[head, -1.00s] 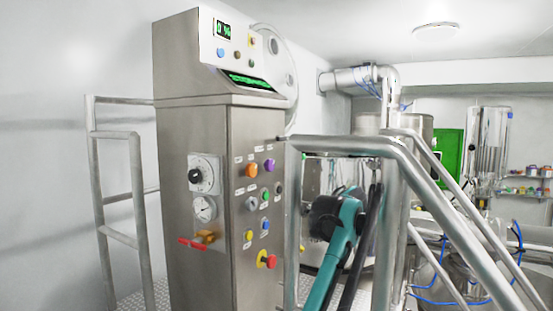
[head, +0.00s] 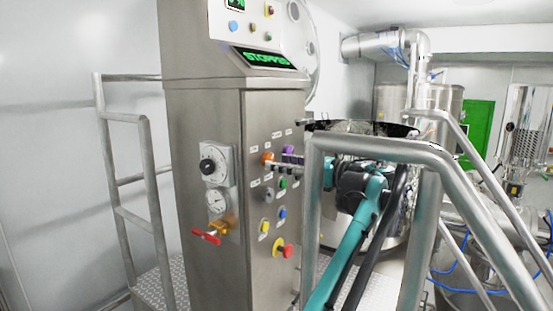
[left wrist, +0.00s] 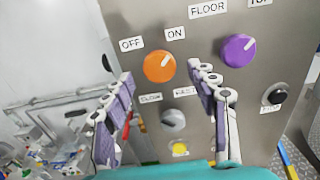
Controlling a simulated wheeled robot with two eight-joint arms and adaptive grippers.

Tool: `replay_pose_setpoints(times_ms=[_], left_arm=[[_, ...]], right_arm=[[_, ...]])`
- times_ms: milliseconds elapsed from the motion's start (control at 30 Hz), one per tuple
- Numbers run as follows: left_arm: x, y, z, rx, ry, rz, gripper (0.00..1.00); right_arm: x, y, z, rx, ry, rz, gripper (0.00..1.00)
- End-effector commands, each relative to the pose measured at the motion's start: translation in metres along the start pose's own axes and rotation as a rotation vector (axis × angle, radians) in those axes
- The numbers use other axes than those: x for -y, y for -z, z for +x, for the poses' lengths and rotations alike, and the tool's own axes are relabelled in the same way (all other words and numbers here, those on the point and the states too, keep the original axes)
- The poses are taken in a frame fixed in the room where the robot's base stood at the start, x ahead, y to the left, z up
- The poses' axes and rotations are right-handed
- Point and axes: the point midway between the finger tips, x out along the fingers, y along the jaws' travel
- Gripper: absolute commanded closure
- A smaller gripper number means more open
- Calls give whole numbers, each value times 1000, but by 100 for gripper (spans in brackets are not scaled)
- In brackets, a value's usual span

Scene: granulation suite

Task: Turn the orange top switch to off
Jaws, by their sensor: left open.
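The orange switch (head: 267,158) is a round knob on the front of the steel control cabinet. In the left wrist view the orange switch (left wrist: 159,66) has OFF and ON labels above it, and its white mark points up and right, toward ON. My left gripper (head: 284,161) reaches the panel from the right in the head view. In the left wrist view my left gripper (left wrist: 164,80) is open, with one finger on each side of the orange switch. Contact cannot be told. My right gripper is not in view.
A purple knob (left wrist: 238,50) sits right of the orange one, close to a finger. A grey knob (left wrist: 172,120) and a yellow button (left wrist: 180,149) are below. A steel railing (head: 385,150) stands in front of my arm. The display (head: 263,58) reads STOPPED.

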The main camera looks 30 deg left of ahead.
Motion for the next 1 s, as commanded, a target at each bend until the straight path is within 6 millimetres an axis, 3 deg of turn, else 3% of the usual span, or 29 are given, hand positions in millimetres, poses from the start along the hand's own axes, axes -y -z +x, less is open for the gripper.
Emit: replay_pose_setpoints(times_ms=[200,500,700,1000], left_arm=[[0,-1,22,-1,1,-1,42],[0,0,25,-1,2,-2,42],[1,0,25,-1,2,-2,92],[1,0,25,-1,2,-19,92]], right_arm=[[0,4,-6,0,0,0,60],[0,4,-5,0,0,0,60],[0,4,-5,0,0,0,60],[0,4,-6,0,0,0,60]])
